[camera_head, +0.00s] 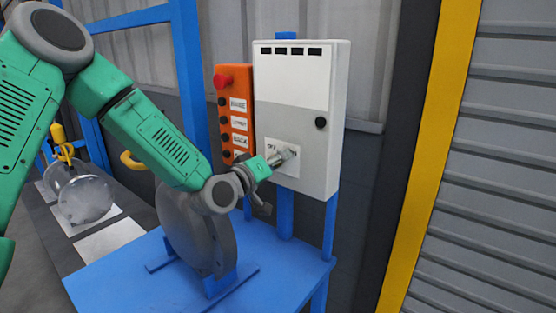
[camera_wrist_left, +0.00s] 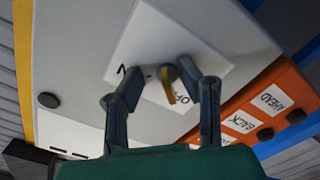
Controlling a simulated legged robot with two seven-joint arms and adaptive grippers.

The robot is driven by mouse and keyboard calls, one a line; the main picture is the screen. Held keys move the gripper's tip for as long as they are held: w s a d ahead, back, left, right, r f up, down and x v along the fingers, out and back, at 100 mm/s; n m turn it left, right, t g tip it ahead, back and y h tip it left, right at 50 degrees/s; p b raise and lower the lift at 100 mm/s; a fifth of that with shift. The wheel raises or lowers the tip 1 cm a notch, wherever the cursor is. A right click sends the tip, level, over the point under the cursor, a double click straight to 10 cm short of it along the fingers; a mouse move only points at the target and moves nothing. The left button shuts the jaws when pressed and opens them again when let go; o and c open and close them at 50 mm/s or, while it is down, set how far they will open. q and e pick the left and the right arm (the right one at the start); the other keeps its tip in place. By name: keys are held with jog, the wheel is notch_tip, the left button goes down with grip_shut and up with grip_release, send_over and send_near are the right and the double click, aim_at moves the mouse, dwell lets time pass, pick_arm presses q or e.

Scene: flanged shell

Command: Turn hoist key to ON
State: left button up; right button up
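The hoist key (camera_wrist_left: 169,86) is a small yellow tab on a round switch, on a white label plate (camera_wrist_left: 195,65) in the left wrist view. The plate is on the front of the grey control box (camera_head: 295,95). In the left wrist view my left gripper (camera_wrist_left: 160,76) is open, with its two fingers spread and the key between them in the picture; no contact is seen. In the head view my left gripper (camera_head: 287,155) is at the plate and hides the key. The lettering is partly hidden, so I cannot tell the key's setting. My right gripper is not in view.
An orange button box (camera_head: 236,130) with a red knob (camera_head: 222,81) stands left of the grey box. A grey flanged disc (camera_head: 190,225) stands on the blue table (camera_head: 270,255) below my arm. A yellow hook (camera_head: 62,145) hangs by a clear cylinder (camera_head: 85,198) at left.

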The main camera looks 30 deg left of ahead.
pick_arm(q)
jog(key=shift+d+r, duration=0.2)
jog(key=shift+c, duration=0.7)
jog(key=shift+a, duration=0.15)
grip_shut()
jog(key=shift+a+f, duration=0.1)
jog(key=shift+a, duration=0.8)
jog(key=shift+s+a, duration=0.2)
jog(key=shift+s+d, duration=0.1)
jog(key=shift+d, duration=0.3)
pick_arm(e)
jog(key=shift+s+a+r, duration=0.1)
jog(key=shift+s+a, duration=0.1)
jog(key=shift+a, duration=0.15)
pick_arm(q)
jog(key=shift+a, duration=0.1)
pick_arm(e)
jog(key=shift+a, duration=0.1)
